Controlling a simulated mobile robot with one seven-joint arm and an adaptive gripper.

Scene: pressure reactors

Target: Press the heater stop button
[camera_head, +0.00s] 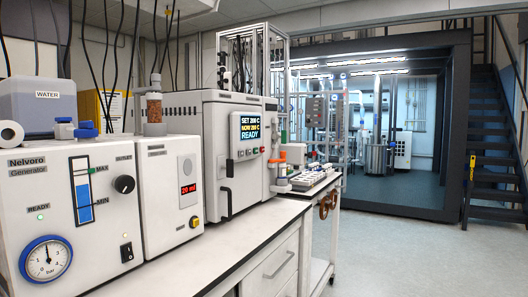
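A white heater-like unit (214,135) stands on the bench in the middle of the view. Its screen (245,135) reads "SET 200 C", "NOW 200 C" (digits small) and "READY". Small buttons (250,152) sit just below the screen, one of them reddish. Their labels are too small to read, so I cannot tell which is the heater stop button. My gripper is not in view.
A Nelvoro Generator (98,207) with a pressure gauge and a white unit (170,188) reading "20 ml" stand nearer on the bench (225,245). A sample tray (312,178) lies beyond. The floor (420,255) at the right is clear, with dark stairs (490,150) behind.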

